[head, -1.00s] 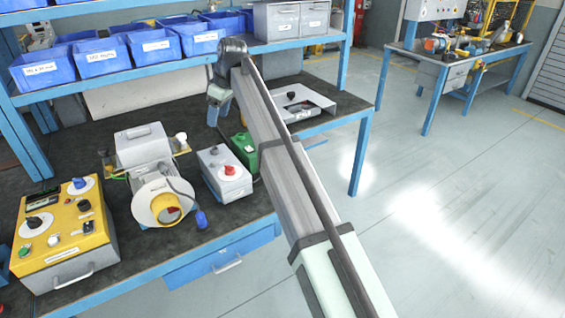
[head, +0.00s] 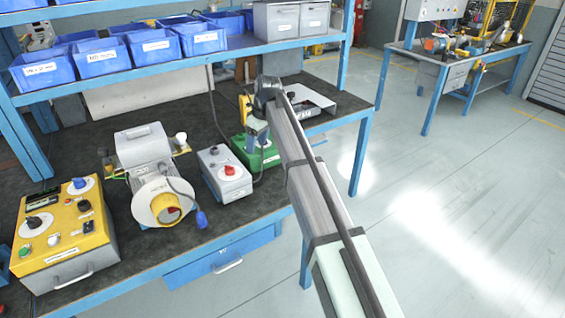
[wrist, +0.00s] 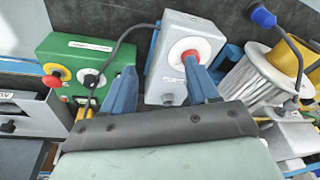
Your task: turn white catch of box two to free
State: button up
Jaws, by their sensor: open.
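My gripper (wrist: 158,72) is open, with its two blue fingers apart and nothing between them. In the head view my gripper (head: 257,130) is over the green box (head: 262,157) and hides part of it. Box numbers are unreadable, so I cannot tell which is box two.
The grey box (head: 227,182) stands left of the green box, with a dark cable between them. A motor-like drum (head: 155,203) and a yellow control box (head: 65,230) stand further left. A grey tray-like unit (head: 310,103) is at the back right. Shelf bins (head: 158,43) hang above.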

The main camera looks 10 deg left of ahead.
jog(key=w+d+f+m, duration=0.1)
jog(key=d+f, duration=0.7)
jog(key=shift+w+d+f+m+h, duration=0.15)
jog(key=shift+w+d+m+h, duration=0.15)
jog(key=shift+h, duration=0.1)
notch_tip(320, 180, up, 22)
jog(key=r+n+y, duration=0.1)
jog(key=n, duration=0.3)
send_over(180, 135)
jog(key=shift+w+d+f+t, duration=0.15)
jog(key=shift+f+t, duration=0.1)
jog(key=shift+t, duration=0.15)
notch_tip(180, 135, up, 6)
jog(key=w+a+n+h, duration=0.1)
jog(key=a, duration=0.1)
jog(key=shift+n+g+h, duration=0.3)
jog(key=shift+g+h, duration=0.3)
jog(key=shift+h, duration=0.3)
jog(key=f, duration=0.4)
jog(key=d+f, duration=0.1)
jog(key=f, duration=0.4)
jog(key=s+f, duration=0.1)
jog(key=f, duration=0.3)
jog(key=shift+d+f, duration=0.35)
jog(key=shift+f, duration=0.05)
